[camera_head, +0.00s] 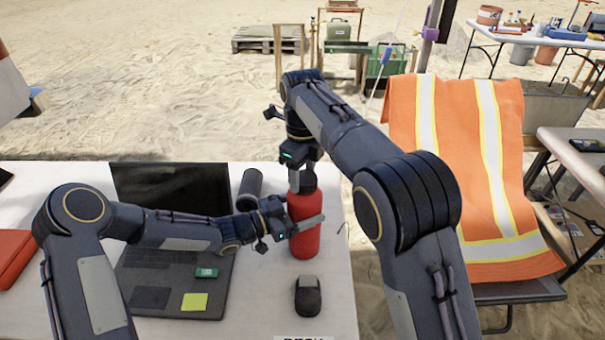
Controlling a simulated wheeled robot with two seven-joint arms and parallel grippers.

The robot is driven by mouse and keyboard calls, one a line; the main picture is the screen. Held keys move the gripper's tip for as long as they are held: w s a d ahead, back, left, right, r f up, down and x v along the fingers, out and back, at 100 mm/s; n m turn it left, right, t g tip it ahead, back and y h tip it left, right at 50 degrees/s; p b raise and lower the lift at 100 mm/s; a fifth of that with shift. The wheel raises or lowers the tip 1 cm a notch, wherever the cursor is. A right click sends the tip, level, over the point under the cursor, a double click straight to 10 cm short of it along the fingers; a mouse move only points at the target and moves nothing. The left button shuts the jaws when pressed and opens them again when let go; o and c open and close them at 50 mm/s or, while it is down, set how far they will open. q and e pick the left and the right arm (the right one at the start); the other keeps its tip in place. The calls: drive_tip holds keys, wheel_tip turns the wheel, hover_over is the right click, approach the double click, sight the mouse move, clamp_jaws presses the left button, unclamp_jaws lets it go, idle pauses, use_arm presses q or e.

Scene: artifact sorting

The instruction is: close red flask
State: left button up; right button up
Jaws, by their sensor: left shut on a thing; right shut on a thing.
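The red flask (306,241) stands upright on the white table, right of the laptop. My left gripper (306,226) comes in from the left and is shut around the flask's upper body. My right gripper (301,181) is above it, pointing down, and is shut on the dark cap (308,180) at the flask's top. The cap sits at the flask's mouth; the fingers partly cover it, so I cannot tell how tightly it is seated.
An open laptop (172,290) with a yellow note lies left of the flask. A dark cylinder (250,188) is behind my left gripper. A black mouse (308,297) lies in front of the flask. A chair with an orange vest (455,150) stands right of the table (262,315).

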drive_tip(key=m, duration=0.5)
drive_tip(key=shift+w+d+m, duration=0.15)
drive_tip(key=shift+m, duration=0.15)
drive_tip(key=o, duration=0.9)
drive_tip(key=shift+o, duration=0.2)
drive_tip(key=shift+r, duration=2.25)
drive_tip(key=shift+c, duration=0.3)
